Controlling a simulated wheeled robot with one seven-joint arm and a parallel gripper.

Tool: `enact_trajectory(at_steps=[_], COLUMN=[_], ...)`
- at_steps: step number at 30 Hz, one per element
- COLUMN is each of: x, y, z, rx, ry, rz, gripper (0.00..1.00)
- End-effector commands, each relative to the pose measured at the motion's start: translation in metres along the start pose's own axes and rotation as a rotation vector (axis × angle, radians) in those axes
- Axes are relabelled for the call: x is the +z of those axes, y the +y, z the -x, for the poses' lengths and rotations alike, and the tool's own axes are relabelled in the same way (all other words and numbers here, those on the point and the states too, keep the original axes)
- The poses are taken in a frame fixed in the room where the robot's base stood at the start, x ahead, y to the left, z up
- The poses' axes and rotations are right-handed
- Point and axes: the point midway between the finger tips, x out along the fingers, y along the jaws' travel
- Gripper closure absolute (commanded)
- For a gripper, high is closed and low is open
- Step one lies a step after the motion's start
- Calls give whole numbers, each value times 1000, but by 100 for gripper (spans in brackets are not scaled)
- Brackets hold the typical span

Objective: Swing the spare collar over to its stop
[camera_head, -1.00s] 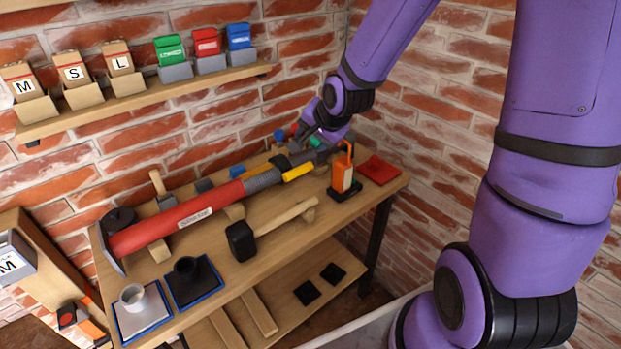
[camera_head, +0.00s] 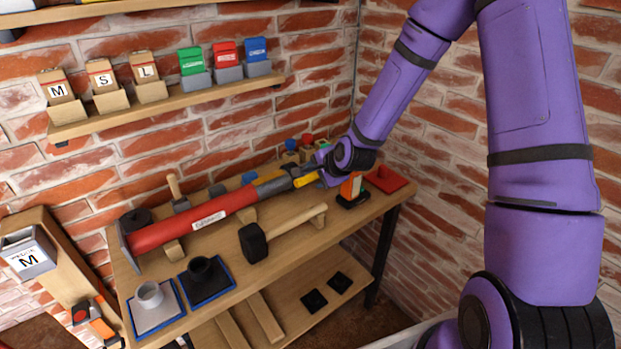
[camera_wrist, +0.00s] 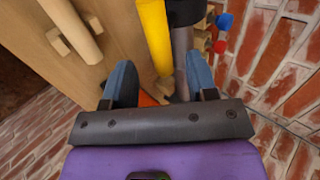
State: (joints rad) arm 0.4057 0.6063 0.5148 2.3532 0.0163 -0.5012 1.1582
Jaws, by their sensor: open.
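A long red tool (camera_head: 190,222) lies on the wooden bench (camera_head: 215,250), with a grey shaft section toward its right end. A yellow bar (camera_head: 307,179) sits beside the shaft there. In the wrist view the yellow bar (camera_wrist: 154,38) runs alongside the grey shaft (camera_wrist: 182,45), which has a black ring (camera_wrist: 185,11) around it. I cannot tell for sure which part is the spare collar. My gripper (camera_head: 326,170) is at the tool's right end. In the wrist view its blue-grey fingers (camera_wrist: 161,68) are apart, with the bar's end and shaft showing between them. Contact is not clear.
A black-headed mallet (camera_head: 253,243) lies in front of the tool. An orange device (camera_head: 351,187) stands close right of my gripper, near a red tray (camera_head: 387,179). Small coloured knobs (camera_head: 307,140) are behind it. The brick wall closes off the back and right.

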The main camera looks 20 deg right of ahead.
Motion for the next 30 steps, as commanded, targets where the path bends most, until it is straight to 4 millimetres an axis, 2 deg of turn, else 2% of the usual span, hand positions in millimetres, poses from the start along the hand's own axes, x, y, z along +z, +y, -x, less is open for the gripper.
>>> enact_trajectory(at_steps=[3,10,15,23,27,30], x=[1,1,0,0,0,0], y=[0,0,0,0,0,0], z=[-20,-45,-52,-52,-52,-52], rx=[0,1,1,1,0,1], ry=[-2,-2,-1,0,0,-1], rz=[1,1,1,1,1,1], gripper=[47,47,47,47,80,100])
